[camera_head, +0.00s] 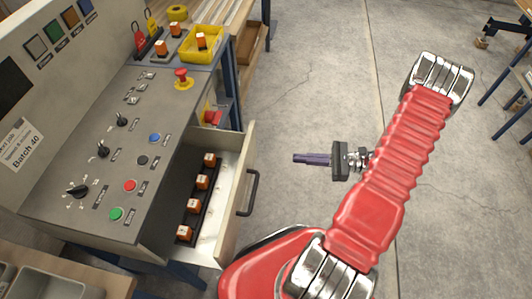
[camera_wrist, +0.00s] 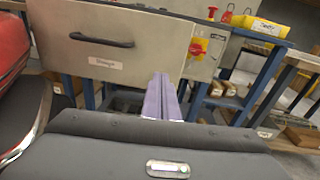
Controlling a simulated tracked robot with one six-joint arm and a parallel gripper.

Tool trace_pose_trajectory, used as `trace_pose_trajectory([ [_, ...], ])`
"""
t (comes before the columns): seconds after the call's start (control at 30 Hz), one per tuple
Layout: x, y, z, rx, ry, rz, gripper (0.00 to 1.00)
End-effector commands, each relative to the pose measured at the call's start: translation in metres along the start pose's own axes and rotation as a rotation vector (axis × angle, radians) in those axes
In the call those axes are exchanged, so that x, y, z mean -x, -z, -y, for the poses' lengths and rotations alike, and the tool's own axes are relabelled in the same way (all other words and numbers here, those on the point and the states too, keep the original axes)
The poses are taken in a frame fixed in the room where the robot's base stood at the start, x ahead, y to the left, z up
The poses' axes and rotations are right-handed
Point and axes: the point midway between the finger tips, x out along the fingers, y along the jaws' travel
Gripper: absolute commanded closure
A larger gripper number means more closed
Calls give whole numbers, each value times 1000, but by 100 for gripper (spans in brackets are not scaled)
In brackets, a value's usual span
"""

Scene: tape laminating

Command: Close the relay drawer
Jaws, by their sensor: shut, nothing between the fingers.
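The relay drawer (camera_head: 237,205) stands pulled out from the right side of the grey console in the head view. Several orange relays (camera_head: 202,181) sit in a row on a dark rail inside it. Its black handle (camera_head: 249,191) is on the outer face. In the wrist view, a grey front (camera_wrist: 160,50) with a black handle (camera_wrist: 102,39) and a label fills the upper left. My gripper (camera_head: 296,159) has purple fingers, which are shut and empty. It is to the right of the drawer, apart from it, pointing left. The fingertips also show in the wrist view (camera_wrist: 162,76).
The console panel (camera_head: 75,150) carries knobs and coloured buttons. A red and yellow switch (camera_head: 212,117) is on the console's side, beyond the drawer. A yellow bin (camera_head: 201,44) with relays stands at the back. Open concrete floor (camera_head: 310,80) lies right of the drawer.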

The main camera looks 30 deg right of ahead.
Motion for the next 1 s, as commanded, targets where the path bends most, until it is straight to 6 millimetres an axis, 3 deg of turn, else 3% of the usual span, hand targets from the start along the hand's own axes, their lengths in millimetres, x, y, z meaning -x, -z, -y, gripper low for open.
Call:
trace_pose_trajectory([
  [0.17,9,13,2,-33,58,39,100],
  [0.57,9,13,2,-35,63,42,100],
  [0.77,-4,12,3,-35,61,42,100],
  [1.0,-37,11,5,-35,59,41,100],
])
